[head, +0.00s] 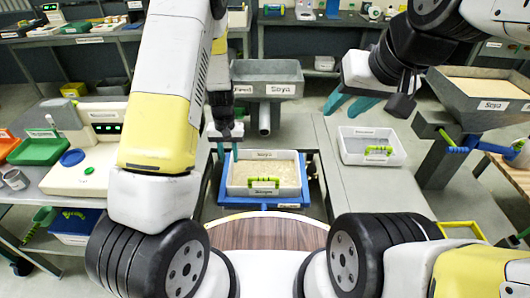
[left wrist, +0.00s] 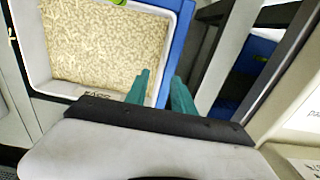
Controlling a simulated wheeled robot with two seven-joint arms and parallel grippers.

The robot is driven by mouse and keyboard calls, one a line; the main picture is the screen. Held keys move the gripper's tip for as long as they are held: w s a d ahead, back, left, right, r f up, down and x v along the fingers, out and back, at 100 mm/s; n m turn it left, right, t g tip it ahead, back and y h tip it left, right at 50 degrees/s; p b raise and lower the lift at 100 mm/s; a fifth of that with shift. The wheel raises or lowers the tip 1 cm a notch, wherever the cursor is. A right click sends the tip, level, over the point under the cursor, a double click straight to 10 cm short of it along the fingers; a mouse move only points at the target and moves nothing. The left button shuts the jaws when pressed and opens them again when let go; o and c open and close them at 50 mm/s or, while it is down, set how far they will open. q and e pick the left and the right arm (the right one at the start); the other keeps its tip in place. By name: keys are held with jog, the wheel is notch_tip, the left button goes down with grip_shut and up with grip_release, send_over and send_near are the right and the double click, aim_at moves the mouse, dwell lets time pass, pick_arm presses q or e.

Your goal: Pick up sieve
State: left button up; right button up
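A white tray (head: 237,190) labelled Soya, with a green handle, holds pale grain in a blue frame (head: 222,192). My left gripper (head: 228,152) is at its back left corner, teal fingers pointing down. In the left wrist view the left gripper (left wrist: 160,82) has its fingers a little apart near the tray's wall (left wrist: 75,91); I cannot tell whether they touch it. A second white tray (head: 347,155) with a grey bottom and green handle lies on the grey bench to the right. Which tray is the sieve is unclear; labels are too small. My right gripper (head: 350,104) is open and empty behind the second tray.
A grey metal hopper (head: 268,76) labelled Soya stands behind the grain tray. Another hopper (head: 487,100) with pale material stands at the right. A scale (head: 103,125) and green scoop tray (head: 38,150) are on the left table. The grey bench (head: 365,190) in front of the second tray is clear.

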aim_at(231, 178)
pick_arm(q)
jog(key=f, duration=0.6)
jog(key=shift+s+a+f, duration=0.15)
jog(key=shift+s+f, duration=0.1)
jog(key=shift+f, duration=0.15)
grip_shut()
dwell(1.0)
